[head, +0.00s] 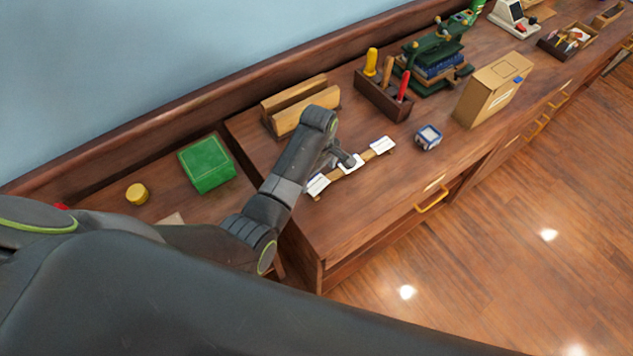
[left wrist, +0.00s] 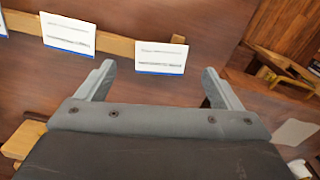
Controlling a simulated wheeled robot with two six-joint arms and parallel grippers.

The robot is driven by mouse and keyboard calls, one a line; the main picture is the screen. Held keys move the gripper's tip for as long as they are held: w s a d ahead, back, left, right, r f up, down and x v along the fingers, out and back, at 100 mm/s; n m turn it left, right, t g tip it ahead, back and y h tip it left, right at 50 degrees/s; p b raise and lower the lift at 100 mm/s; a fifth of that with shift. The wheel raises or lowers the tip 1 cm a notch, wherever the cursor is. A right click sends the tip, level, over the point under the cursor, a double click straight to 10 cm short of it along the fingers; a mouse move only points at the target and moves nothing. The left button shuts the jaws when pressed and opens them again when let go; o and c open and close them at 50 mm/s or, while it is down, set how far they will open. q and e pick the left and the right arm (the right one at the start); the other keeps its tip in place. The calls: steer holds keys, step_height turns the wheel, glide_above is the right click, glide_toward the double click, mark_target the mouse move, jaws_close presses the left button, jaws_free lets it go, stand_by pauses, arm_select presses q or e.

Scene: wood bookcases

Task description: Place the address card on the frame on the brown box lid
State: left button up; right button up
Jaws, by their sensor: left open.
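Three white cards with blue edges lie in a row on a narrow wooden rail. In the head view they are the left card (head: 317,185), the middle card, partly covered by my gripper, and the right card (head: 383,145). My left gripper (head: 350,161) is over the rail, open and empty. In the left wrist view one card (left wrist: 162,57) shows between the open fingertips (left wrist: 159,68), and another card (left wrist: 68,33) lies left of them. The brown box (head: 480,92) stands farther right; its face bears a pale strip (head: 503,97) and a blue spot. My right gripper is out of view.
A small blue-and-white block (head: 428,137) stands between the cards and the box. Behind are a slotted wooden block (head: 300,103), a tool holder (head: 383,100) and a green press (head: 435,60). A green box (head: 206,163) stands left on a lower surface. The desk front is mostly clear.

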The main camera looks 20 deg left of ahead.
mark_target(317, 185)
arm_select(q)
steer(key=shift+f, duration=1.8)
steer(key=c, duration=1.1)
